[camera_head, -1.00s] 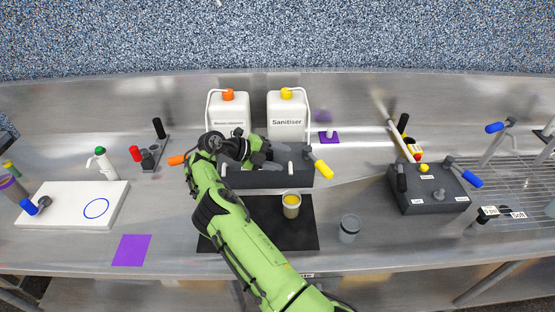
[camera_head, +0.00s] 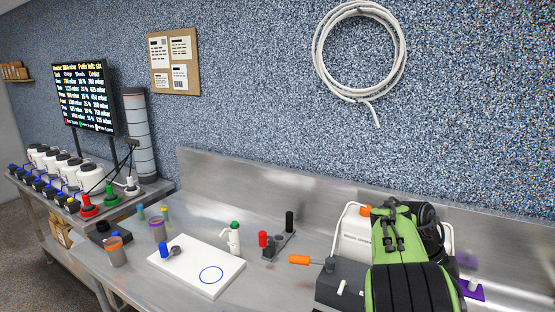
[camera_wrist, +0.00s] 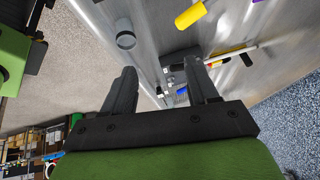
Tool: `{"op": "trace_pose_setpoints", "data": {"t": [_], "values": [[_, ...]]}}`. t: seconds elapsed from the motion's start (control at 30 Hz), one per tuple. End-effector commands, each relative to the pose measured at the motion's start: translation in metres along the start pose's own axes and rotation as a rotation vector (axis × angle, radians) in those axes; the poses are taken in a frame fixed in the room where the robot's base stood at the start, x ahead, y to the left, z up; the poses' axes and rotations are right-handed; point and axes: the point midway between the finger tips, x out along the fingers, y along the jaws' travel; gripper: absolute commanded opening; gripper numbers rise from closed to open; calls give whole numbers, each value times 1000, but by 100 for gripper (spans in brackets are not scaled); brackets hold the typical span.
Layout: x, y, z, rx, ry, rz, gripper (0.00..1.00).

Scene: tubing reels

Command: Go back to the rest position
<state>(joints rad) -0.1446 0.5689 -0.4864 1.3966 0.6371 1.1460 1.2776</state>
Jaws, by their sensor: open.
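My gripper (camera_wrist: 163,82) is open in the wrist view, with its two dark fingers apart and nothing between them. It is clear of the bench things in that view. In the head view my green arm stands at the lower right, in front of a dark block (camera_head: 340,285) and a white container (camera_head: 352,232). I cannot make out the fingers in the head view.
The steel bench carries a white board (camera_head: 198,264) with a blue ring, a green-topped bottle (camera_head: 233,238) and an orange handle (camera_head: 299,259). A screen (camera_head: 84,95) stands over several white jars at left. The wrist view shows a grey cup (camera_wrist: 125,38) and a yellow handle (camera_wrist: 190,15).

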Motion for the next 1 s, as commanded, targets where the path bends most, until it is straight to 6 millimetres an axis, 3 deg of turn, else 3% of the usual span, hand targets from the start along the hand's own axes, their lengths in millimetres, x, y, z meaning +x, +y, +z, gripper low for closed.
{"op": "trace_pose_setpoints", "data": {"t": [0.2, 0.4, 0.6, 0.7, 0.83, 1.0], "values": [[-38, 72, -6, -572, -254, -145, 58], [-68, 156, 1, -1125, -349, -427, 58], [-74, 248, 15, -1637, -266, -747, 58], [-70, 280, 22, -1806, -198, -850, 58], [-66, 296, 26, -1900, -152, -904, 58], [-66, 296, 26, -1907, -150, -905, 58]]}}
